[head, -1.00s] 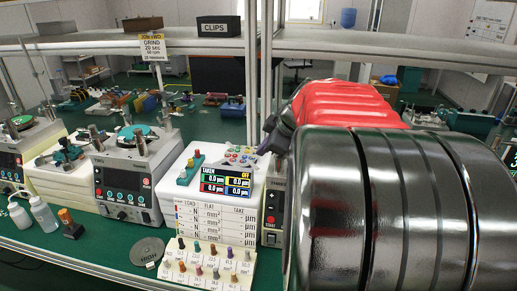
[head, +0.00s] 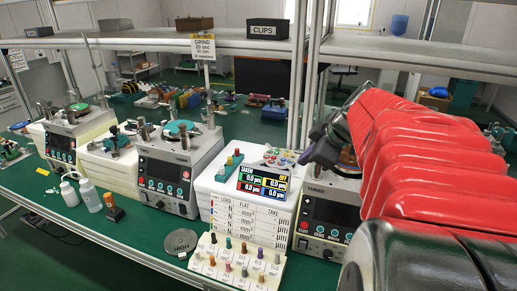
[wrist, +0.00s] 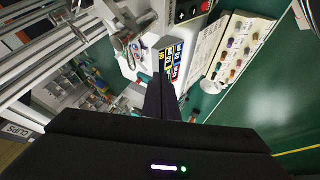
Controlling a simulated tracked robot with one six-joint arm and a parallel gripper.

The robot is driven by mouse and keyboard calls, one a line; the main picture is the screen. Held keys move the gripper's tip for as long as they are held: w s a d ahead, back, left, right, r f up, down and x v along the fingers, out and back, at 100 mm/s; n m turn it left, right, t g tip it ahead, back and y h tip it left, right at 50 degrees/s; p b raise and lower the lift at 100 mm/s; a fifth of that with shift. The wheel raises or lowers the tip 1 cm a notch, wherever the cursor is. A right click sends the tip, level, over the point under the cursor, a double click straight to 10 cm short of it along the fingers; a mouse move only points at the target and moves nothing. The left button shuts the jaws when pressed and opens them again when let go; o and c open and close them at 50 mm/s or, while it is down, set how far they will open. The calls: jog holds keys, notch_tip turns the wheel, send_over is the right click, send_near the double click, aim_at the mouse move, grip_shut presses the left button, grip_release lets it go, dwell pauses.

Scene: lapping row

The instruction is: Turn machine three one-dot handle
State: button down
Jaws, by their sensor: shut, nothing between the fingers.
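Three grey lapping machines show in the head view: the left machine (head: 72,140), the middle machine (head: 165,182) and the right machine (head: 328,222). Each has a dark front panel with a screen and buttons. My arm covers the top of the right machine, and I cannot make out a one-dot mark or a handle on any of them. My gripper (wrist: 160,98) is shut and empty in the wrist view, its dark fingers pointing towards the white display box (wrist: 148,22). I see no contact.
The display box (head: 222,200) stands between the middle and right machines, with a rack of coloured pegs (head: 222,262) before it. White bottles (head: 90,196), an orange-topped item (head: 114,212) and a grey disc (head: 181,242) lie on the green bench. A shelf with a CLIPS box (head: 268,29) runs above.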

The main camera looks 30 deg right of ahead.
jog(key=v, duration=0.5)
jog(key=shift+a+r, duration=0.1)
jog(key=shift+a, duration=0.2)
